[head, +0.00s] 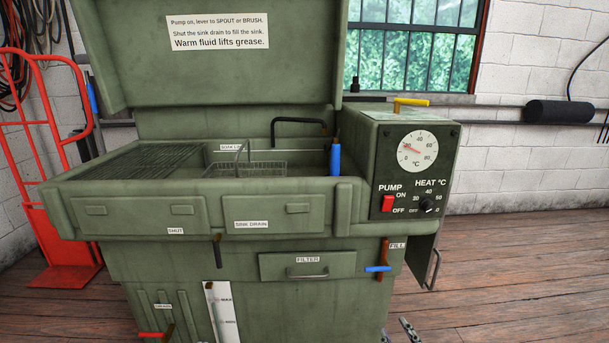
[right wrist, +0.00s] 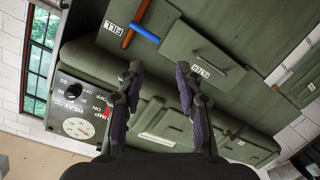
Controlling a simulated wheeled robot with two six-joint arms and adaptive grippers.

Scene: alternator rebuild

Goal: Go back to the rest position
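A green parts washer (head: 300,255) with a raised lid stands in front of me in the head view. My right gripper (head: 398,332) shows only its fingertips at the bottom edge of the head view, low in front of the washer's right side. In the right wrist view my right gripper (right wrist: 158,76) has its two fingers well apart with nothing between them. Behind it in that view is the front of the washer (right wrist: 225,75), turned nearly upside down. My left gripper is in neither view.
The washer carries a blue fill lever (head: 378,269), a filter drawer (head: 307,265), a red pump switch (head: 387,203) and a red drain lever (head: 151,335). A red hand truck (head: 62,275) stands at the left. The wooden floor (head: 520,270) at the right is clear.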

